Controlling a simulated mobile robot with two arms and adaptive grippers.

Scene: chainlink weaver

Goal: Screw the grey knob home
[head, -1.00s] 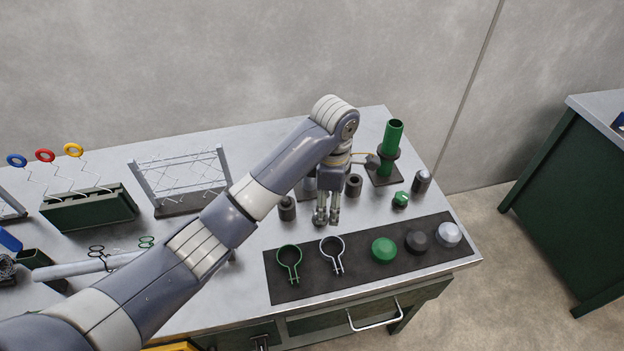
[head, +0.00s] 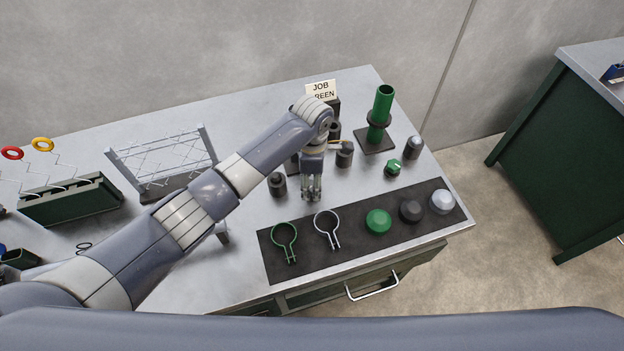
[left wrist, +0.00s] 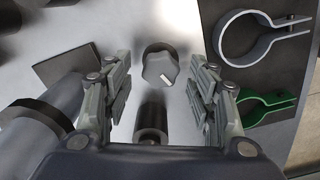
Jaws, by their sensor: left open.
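The grey knob (left wrist: 158,68) is lobed with a white mark on top and sits over a dark collar. In the left wrist view it lies between the spread fingers of my left gripper (left wrist: 162,98), with a gap on each side. In the head view, my left gripper (head: 312,196) points down over the bench behind the dark mat, and its fingers hide the knob. My left gripper is open and holds nothing. How far the knob is screwed down cannot be told. My right gripper is not in view.
Dark cylinders (head: 277,184) (head: 344,153) stand either side of the gripper. A green knob (head: 392,168) and green post (head: 381,110) stand further right. The front mat (head: 352,254) carries a green clamp (head: 284,236), a grey clamp (head: 327,225) and several caps.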

